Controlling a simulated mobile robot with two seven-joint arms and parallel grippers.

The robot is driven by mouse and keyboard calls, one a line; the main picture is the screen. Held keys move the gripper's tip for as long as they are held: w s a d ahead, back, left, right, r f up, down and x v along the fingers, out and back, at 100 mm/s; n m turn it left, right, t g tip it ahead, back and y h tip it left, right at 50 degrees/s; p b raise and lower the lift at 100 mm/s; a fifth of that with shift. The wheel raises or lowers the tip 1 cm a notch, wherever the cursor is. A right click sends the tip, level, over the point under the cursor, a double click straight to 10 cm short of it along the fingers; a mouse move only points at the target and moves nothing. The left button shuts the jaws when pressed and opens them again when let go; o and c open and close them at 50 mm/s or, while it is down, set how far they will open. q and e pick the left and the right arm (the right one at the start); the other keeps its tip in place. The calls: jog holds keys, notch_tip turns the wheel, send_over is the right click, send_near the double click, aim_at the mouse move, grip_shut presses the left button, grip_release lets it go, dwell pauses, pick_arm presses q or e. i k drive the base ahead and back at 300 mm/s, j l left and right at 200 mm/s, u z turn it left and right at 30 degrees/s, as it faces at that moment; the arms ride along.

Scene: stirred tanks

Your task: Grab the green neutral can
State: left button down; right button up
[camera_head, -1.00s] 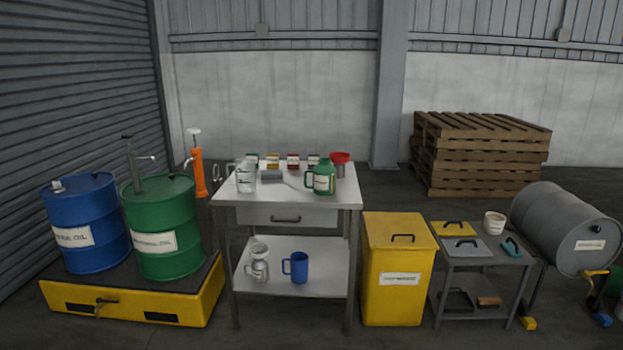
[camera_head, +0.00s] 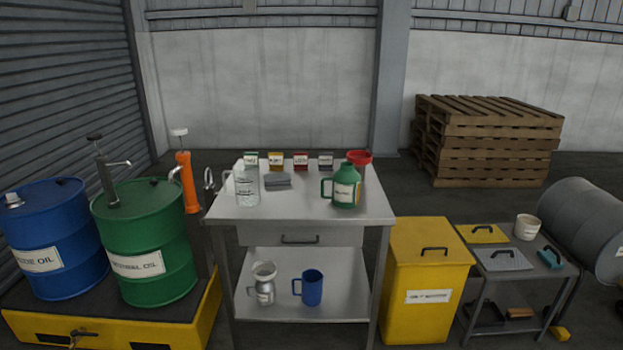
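The green can (camera_head: 346,186) stands upright on the right part of the steel table's top. It has a handle on its left side and a white label whose text is too small to read surely. A red funnel (camera_head: 359,157) shows just behind it and partly overlaps it in the view. Neither of my grippers is in view.
The steel table (camera_head: 220,208) also bears a clear jug (camera_head: 247,186), a grey cloth (camera_head: 278,181) and several small labelled boxes. A yellow bin (camera_head: 428,268) stands right of it. Blue (camera_head: 52,238) and green (camera_head: 146,235) drums stand left. Floor directly ahead is hidden.

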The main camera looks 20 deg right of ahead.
aim_at(345, 188)
jog(key=i+l+u, duration=0.2)
jog(key=l, duration=0.2)
jog(key=i+l+u, duration=0.2)
jog(key=l, duration=0.25)
jog(key=i+l+u, duration=0.1)
jog(key=l+u, duration=0.2)
jog(key=l, duration=0.6)
jog(key=l+u, duration=0.25)
jog(key=l, duration=0.65)
